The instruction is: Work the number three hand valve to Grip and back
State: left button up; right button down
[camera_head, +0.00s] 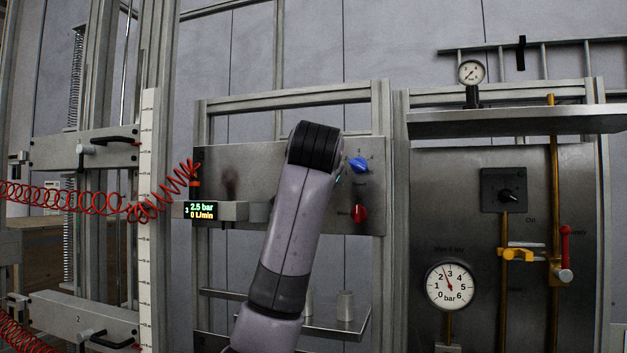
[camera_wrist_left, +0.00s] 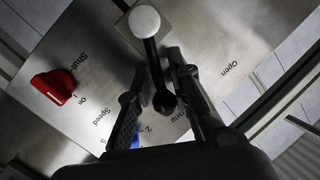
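In the left wrist view the hand valve has a pale round hub (camera_wrist_left: 145,20) and a black lever (camera_wrist_left: 153,60) ending in a black ball knob (camera_wrist_left: 163,100). My left gripper (camera_wrist_left: 159,62) has its fingers on either side of the lever, with a gap visible beside the rod. I cannot tell whether either finger touches the knob. "Open" is printed on the panel to the right; the "Grip" lettering below is partly covered by a finger. In the head view my left arm hides the valve and the gripper. My right gripper is not in view.
The steel panel (camera_head: 222,160) carries a blue knob (camera_head: 358,164) and a red knob (camera_head: 359,213). A display marked 3 (camera_head: 201,210) reads 2.5 bar and 0 L/min. A red coiled hose (camera_head: 90,200) runs left. A gauge board (camera_head: 455,200) stands right.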

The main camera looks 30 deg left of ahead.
pick_arm(q)
jog(key=shift+o, duration=0.9)
jog(key=shift+d, duration=0.25)
jog(key=shift+a, duration=0.1)
jog(key=shift+s, duration=0.25)
jog(key=v, duration=1.1)
jog(key=shift+d, duration=0.35)
